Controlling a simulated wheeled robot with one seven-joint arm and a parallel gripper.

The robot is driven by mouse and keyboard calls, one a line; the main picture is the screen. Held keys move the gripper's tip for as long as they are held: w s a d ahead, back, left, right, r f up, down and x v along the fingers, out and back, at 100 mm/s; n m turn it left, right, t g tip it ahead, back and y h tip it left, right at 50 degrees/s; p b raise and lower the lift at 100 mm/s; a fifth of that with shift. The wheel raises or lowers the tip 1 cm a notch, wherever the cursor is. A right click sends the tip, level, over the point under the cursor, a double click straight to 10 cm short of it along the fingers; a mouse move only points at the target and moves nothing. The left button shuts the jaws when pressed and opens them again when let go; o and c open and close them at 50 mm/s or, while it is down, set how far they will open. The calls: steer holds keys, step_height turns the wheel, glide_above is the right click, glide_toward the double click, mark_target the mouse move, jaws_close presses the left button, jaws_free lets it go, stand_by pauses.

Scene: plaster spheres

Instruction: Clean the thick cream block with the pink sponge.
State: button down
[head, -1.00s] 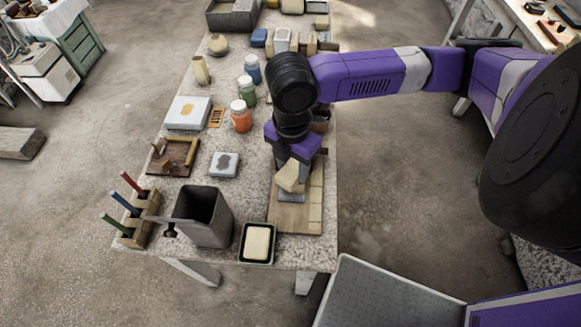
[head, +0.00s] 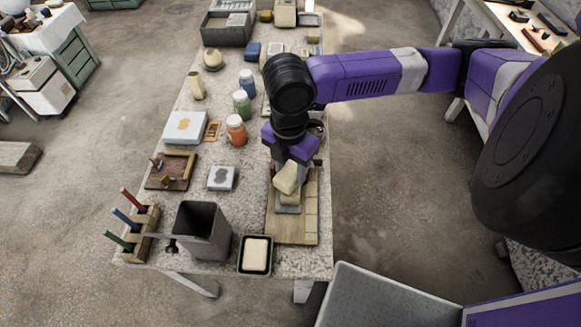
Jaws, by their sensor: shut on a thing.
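My gripper (head: 288,166) points down over a wooden board (head: 289,232) at the right side of the table. It is shut on a pale cream piece (head: 286,179), which looks tilted. A grey slab-like shape (head: 288,200) shows just below this piece; I cannot tell whether they touch. I see no clearly pink sponge; a pale cream block (head: 256,253) lies in a dark green tray (head: 242,271) at the front edge. A white block with an orange stain (head: 185,127) and a smaller pale block with a grey stain (head: 221,178) lie to the left.
A grey bin (head: 203,232) and a wooden rack (head: 146,222) with coloured handles stand at the front left. Orange (head: 236,131), green (head: 242,105) and blue (head: 248,84) jars stand left of my arm. A brown tray (head: 171,171) lies at the left edge.

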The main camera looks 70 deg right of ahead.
step_height(320, 180, up, 4)
steer(key=p, duration=0.3)
steer(key=shift+f, duration=0.1)
stand_by(0.8)
